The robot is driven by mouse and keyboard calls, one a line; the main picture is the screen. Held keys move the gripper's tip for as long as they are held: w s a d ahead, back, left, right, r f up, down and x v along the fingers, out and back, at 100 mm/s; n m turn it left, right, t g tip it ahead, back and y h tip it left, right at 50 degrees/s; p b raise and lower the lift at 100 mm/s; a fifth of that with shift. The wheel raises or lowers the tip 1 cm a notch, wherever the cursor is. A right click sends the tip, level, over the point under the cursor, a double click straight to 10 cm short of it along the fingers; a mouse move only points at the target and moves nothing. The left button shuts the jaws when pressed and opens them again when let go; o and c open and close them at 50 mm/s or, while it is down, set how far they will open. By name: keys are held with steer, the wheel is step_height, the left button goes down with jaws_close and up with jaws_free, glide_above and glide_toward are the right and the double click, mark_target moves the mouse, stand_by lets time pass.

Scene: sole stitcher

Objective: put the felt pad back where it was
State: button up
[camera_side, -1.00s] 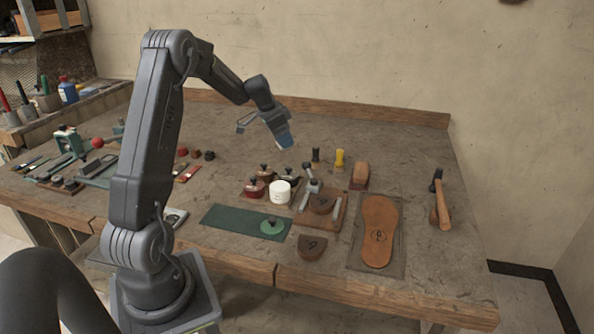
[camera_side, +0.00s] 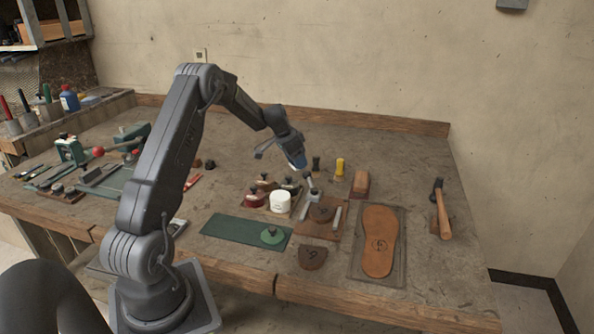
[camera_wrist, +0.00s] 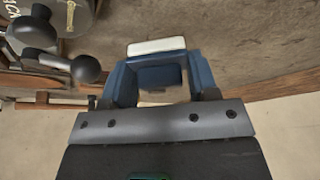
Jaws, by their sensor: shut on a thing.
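My gripper (camera_side: 297,160) reaches down over the back of the small clamping fixture in the side view. In the wrist view my gripper (camera_wrist: 160,68) has blue fingers closed around a small blue block with a white pad, which looks like the felt pad (camera_wrist: 156,46), at its far end. The pad is held in the air, above the bench. In the side view the pad is too small and hidden to make out clearly. The fixture (camera_side: 311,188), with a lever and dark knobs, is just below the gripper; its knobs also show at the upper left of the wrist view (camera_wrist: 85,69).
A yellow-handled tool (camera_side: 339,167) and a brown block (camera_side: 361,183) stand right. A leather sole (camera_side: 379,241), a hammer (camera_side: 441,210) and a green mat (camera_side: 232,230) lie around.

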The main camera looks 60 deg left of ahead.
steer(key=shift+w+f, duration=0.15)
steer(key=shift+f, duration=1.95)
steer(key=shift+d+f, duration=0.1)
steer(key=shift+f, duration=0.05)
steer(key=o, duration=0.9)
